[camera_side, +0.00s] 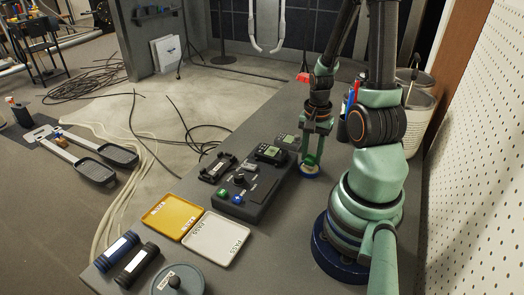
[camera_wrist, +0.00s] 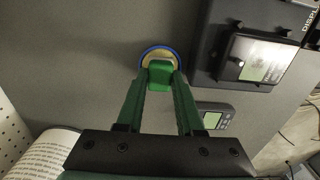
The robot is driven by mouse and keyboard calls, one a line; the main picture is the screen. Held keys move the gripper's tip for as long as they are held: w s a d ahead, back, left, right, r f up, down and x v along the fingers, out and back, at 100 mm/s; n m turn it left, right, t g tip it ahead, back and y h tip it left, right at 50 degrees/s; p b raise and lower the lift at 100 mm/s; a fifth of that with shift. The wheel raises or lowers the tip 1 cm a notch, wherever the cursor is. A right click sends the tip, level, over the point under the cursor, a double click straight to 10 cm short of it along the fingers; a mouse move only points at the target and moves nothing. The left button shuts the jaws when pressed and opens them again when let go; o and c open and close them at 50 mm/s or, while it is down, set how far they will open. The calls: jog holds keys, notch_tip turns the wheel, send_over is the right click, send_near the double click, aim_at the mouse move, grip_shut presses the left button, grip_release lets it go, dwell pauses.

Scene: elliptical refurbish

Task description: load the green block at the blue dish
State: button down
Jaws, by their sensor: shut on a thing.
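The block lies over the near part of the blue dish, whose rim (camera_wrist: 143,53) is blue and whose inside is yellowish. The block and fingers hide part of the dish. I cannot tell whether the block touches the dish's floor or hangs just above it.
A black console (camera_side: 245,190) with mounted parts stands left of the dish. A small grey meter (camera_wrist: 216,117) lies near it. A yellow tray (camera_side: 168,215) and a white tray (camera_side: 216,238) lie farther forward. White bins (camera_side: 417,118) stand right, behind my arm.

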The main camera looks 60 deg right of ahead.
aim_at(311, 157)
jog(key=shift+f, duration=0.55)
dwell(1.4)
jog(key=shift+r, duration=0.1)
jog(key=shift+r, duration=3.45)
jog(key=w+a+r+n, duration=0.4)
jog(key=w+a+n, duration=0.4)
jog(key=a+n, duration=0.1)
jog(key=w+a+r+n, duration=0.4)
jog(key=w+a+n, duration=0.4)
jog(key=a, duration=0.3)
jog(key=shift+w+r+n, duration=0.25)
jog(key=shift+r+n, duration=0.1)
jog(key=shift+n, duration=0.15)
